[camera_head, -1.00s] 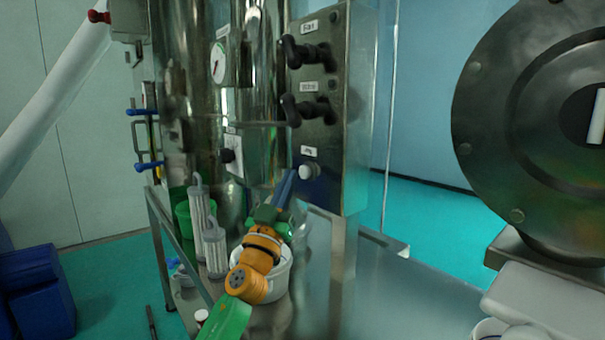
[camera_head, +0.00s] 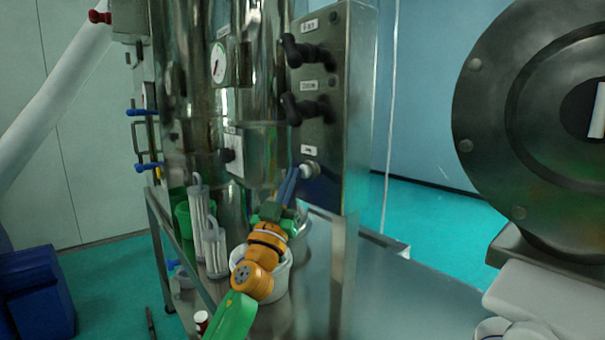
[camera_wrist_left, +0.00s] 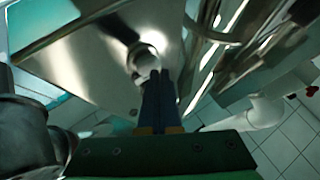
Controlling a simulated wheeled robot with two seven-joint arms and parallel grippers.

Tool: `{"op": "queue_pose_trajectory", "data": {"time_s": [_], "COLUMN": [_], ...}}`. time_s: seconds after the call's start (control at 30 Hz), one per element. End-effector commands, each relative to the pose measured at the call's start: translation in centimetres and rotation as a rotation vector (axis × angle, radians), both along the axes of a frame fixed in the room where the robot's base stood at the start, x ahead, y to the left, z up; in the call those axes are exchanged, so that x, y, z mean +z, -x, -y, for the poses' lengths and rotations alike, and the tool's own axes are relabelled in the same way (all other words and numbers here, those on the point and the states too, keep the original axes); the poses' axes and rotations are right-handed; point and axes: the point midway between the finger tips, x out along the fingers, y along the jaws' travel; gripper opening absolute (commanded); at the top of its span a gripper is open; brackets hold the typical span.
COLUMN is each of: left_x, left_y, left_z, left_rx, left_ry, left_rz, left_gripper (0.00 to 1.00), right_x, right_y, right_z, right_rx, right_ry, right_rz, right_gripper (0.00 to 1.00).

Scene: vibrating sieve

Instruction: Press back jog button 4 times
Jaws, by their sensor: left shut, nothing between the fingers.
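The jog button (camera_head: 311,170) is a pale round knob on the lower front of the steel control box (camera_head: 350,120), under a small white label. It also shows in the left wrist view as a white cap (camera_wrist_left: 145,64). My left gripper (camera_head: 297,171) is shut and empty, with its blue fingers pointing up at the button. The fingertips lie at the button's left edge in the head view; in the left wrist view the fingers (camera_wrist_left: 158,78) reach the cap's lower right side. I cannot tell whether they touch it. My right gripper is not in view.
Two black knobs (camera_head: 305,106) stick out of the box above the button. White containers (camera_head: 278,280) and clear cylinders (camera_head: 215,247) stand on the steel table below. A large round drum (camera_head: 535,120) is at right.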

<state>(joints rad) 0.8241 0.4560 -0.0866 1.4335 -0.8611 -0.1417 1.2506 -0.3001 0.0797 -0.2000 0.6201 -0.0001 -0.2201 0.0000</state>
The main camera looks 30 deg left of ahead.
Motion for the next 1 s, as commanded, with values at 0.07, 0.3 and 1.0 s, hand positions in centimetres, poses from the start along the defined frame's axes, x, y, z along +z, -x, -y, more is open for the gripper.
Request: {"op": "queue_pose_trajectory", "data": {"time_s": [0.07,0.3,1.0], "left_x": [-0.07,-0.08,-0.02], "left_y": [-0.1,-0.36,-0.81], "left_z": [0.03,0.12,0.33], "left_rx": [-0.001,0.0,0.0], "left_ry": [0.001,0.001,0.0], "left_rz": [0.0,0.0,-0.001], "left_gripper": [0.0,0.0,0.0], "right_x": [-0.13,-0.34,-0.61], "right_y": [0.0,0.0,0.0], "right_z": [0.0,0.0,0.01], "right_rx": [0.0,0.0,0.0], "right_ry": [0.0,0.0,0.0], "right_rz": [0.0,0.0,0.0], "right_gripper": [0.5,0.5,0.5]}}
